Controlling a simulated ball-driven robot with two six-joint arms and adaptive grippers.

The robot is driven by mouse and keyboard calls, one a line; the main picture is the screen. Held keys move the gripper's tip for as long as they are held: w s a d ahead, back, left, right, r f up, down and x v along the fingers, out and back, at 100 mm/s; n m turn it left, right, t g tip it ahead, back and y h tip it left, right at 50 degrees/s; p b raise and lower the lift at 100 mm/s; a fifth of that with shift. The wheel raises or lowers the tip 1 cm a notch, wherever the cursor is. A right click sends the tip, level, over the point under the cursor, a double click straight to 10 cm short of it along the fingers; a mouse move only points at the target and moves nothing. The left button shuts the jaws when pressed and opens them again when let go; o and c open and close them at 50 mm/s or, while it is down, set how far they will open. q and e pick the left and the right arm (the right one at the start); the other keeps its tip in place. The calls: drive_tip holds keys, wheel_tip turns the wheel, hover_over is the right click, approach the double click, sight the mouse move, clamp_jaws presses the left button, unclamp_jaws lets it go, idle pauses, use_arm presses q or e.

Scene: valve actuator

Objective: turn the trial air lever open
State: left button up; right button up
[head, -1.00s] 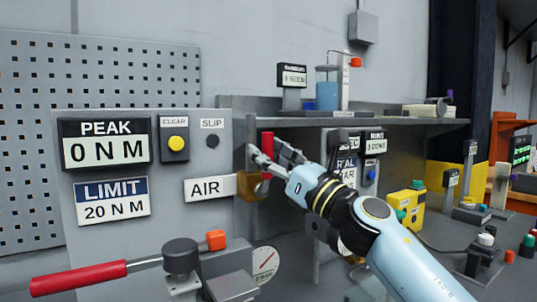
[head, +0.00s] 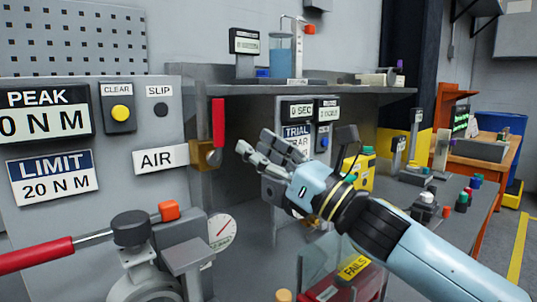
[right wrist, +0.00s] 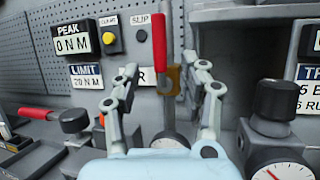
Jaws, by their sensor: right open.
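The air lever (head: 218,122) has a red handle that stands upright on a brass valve body (head: 203,156), to the right of the AIR label (head: 161,158). My right gripper (head: 253,142) is open and empty, to the right of the lever and apart from it. In the right wrist view the red lever (right wrist: 159,40) and the brass body (right wrist: 175,80) appear between the two spread fingers of my right gripper (right wrist: 166,70), beyond their tips. My left gripper is not in view.
A red-handled wrench (head: 40,254) lies across a black-knobbed fixture at lower left, near a dial gauge (head: 222,231). A shelf (head: 330,91) runs above the TRIAL panel (head: 298,135). A red box marked FAILS (head: 340,283) stands below my right arm.

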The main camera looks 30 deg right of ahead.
drive_tip(key=shift+v, duration=0.9)
